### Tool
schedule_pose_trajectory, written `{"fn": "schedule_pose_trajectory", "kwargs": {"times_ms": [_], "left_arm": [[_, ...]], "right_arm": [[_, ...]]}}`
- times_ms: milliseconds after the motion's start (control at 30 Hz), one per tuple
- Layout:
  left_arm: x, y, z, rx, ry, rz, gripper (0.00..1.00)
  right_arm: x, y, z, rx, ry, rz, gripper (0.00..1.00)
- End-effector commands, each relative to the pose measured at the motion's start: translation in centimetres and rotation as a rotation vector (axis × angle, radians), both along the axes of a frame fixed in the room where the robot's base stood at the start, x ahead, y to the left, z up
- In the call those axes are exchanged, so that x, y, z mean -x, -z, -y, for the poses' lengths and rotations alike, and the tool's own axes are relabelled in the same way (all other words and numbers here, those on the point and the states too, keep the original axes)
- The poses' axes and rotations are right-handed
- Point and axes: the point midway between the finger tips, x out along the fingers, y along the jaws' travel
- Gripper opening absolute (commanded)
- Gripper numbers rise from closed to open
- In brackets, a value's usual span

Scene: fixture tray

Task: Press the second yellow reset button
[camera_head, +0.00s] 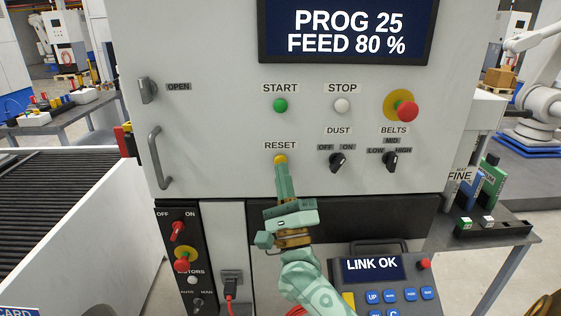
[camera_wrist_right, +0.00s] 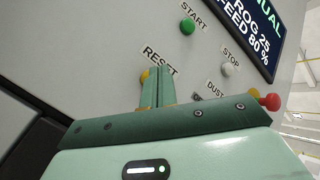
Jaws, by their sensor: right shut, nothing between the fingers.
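The yellow button (camera_head: 280,159) under the RESET label sits on the grey machine panel (camera_head: 225,130), below the green START button (camera_head: 280,105). My right gripper (camera_head: 281,168) is shut and empty, its fingertips pointing up at the lower edge of the yellow button. In the right wrist view the shut fingers (camera_wrist_right: 158,75) cover part of the yellow button (camera_wrist_right: 145,76). I cannot tell whether the tips touch it. No other button labelled RESET shows. My left gripper is not in view.
The white STOP button (camera_head: 342,105), red emergency button (camera_head: 407,112), DUST knob (camera_head: 338,162) and BELTS knob (camera_head: 390,161) are to the right. A door handle (camera_head: 160,157) juts out left. A pendant (camera_head: 385,285) stands low right of my forearm.

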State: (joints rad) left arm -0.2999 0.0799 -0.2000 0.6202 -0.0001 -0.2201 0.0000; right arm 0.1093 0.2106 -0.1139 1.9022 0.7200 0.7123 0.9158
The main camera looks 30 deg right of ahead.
Motion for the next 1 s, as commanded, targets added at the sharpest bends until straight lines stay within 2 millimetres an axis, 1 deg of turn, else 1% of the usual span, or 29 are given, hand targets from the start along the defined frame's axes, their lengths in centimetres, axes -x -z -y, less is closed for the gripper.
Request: {"fn": "schedule_pose_trajectory", "kwargs": {"times_ms": [167, 500, 600, 1000], "left_arm": [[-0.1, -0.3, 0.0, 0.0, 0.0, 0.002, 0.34], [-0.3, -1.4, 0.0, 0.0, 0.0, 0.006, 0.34], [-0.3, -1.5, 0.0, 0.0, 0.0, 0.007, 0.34], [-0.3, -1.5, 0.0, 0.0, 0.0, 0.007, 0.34]], "right_arm": [[0.6, -0.1, -0.4, 0.0, 0.0, -0.001, 0.0], [3.5, -0.1, -2.1, 0.0, 0.0, 0.0, 0.0], [4.0, -0.1, -2.5, 0.001, 0.001, 0.0, 0.0], [4.3, 0.0, -2.6, 0.0, 0.0, 0.0, 0.0]]}}
